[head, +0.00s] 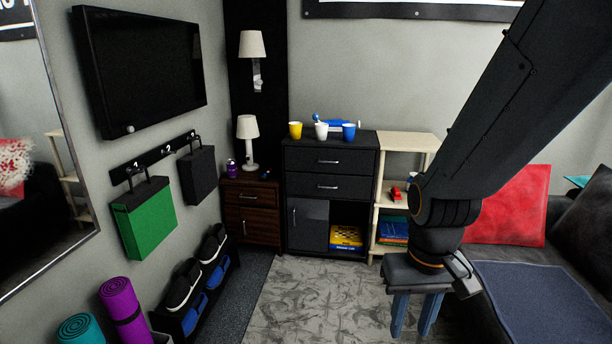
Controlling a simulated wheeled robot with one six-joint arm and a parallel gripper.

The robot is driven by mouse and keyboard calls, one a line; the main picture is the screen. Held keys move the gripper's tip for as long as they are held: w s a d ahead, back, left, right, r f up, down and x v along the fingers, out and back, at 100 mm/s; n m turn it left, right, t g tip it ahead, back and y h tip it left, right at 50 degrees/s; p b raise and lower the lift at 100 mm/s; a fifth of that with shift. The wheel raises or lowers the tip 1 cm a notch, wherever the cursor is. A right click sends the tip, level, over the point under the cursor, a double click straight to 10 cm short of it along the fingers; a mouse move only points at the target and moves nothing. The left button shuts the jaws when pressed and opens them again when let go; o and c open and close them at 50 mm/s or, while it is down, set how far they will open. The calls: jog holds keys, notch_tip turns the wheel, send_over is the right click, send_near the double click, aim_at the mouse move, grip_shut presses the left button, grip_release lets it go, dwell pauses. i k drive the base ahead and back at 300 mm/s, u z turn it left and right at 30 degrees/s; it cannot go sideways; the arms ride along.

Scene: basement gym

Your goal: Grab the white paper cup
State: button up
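The white paper cup (321,131) stands upright on top of the black cabinet (330,160) at the back. It is between a yellow cup (295,131) on its left and a blue cup (348,132) on its right. My gripper (413,322) points down in the right half of the view, to the right of the cup and well in front of the cabinet. Its two blue fingers are apart, and nothing shows between them.
A blue object (336,122) lies behind the cups. A pale shelf (405,143) adjoins the cabinet on the right. A lamp (248,130) stands on the brown cabinet (252,200) to the left. The patterned rug (310,300) before the cabinet is clear.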

aim_at(320, 128)
jog(key=i, duration=3.25)
jog(key=z, duration=0.4)
jog(key=i, duration=0.55)
jog(key=z, duration=0.05)
